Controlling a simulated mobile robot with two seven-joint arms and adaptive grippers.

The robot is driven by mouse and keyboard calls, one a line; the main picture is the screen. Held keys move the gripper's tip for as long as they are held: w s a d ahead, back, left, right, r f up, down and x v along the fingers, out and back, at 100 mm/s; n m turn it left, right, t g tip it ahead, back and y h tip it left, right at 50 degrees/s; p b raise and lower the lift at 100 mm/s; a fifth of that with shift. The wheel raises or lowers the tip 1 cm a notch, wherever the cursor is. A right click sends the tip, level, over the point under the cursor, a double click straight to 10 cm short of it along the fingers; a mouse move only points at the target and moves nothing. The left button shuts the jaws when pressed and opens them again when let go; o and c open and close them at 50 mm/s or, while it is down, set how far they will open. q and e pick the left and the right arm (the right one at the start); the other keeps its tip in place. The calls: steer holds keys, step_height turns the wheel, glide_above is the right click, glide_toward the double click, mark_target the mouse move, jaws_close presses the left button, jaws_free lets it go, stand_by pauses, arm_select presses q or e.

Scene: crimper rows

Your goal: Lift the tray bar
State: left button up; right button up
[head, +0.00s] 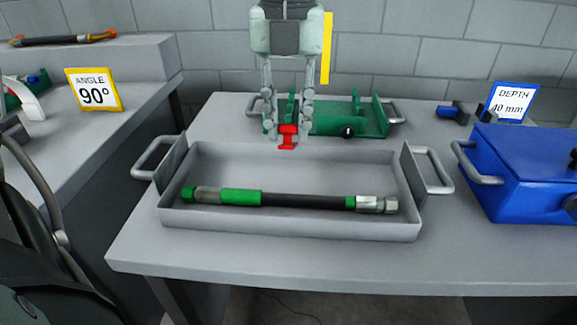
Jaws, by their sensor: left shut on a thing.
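A shallow grey tray (290,230) stands on the table, with a curved metal handle at its left end (152,157) and one at its right end (433,171). A dark hose (305,201) with green bands and metal end fittings lies lengthwise in the tray. My left gripper (288,132) points down above the tray's back edge, its fingers shut on a small red piece (288,137). The red piece is partly hidden between the fingertips. The gripper is apart from the hose and both handles. My right gripper is out of view.
A green fixture (365,117) stands behind the tray, partly hidden by my gripper. A blue box (520,175) with a handle is close on the right, near a "DEPTH 40 mm" sign (510,102). An "ANGLE 90°" sign (94,91) stands on the left bench.

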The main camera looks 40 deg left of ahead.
arm_select(q)
steer(key=shift+w+a+r+p, duration=0.3)
steer(key=shift+w+r+p, duration=0.05)
steer(key=shift+w+r, duration=0.2)
steer(key=w+a+r+p, duration=0.2)
steer(key=w+a+r, duration=0.1)
steer(key=w, duration=0.3)
steer(key=shift+a+r+p, duration=0.4)
steer(key=shift+r, duration=0.25)
steer(key=shift+w, duration=0.15)
steer(key=shift+w+a, duration=0.85)
steer(key=shift+w, duration=0.55)
steer(key=shift+w+a, duration=0.9)
steer(key=shift+w, duration=0.5)
steer(key=shift+w+a, duration=0.85)
steer(key=shift+w, duration=0.55)
steer(key=shift+c, duration=0.3)
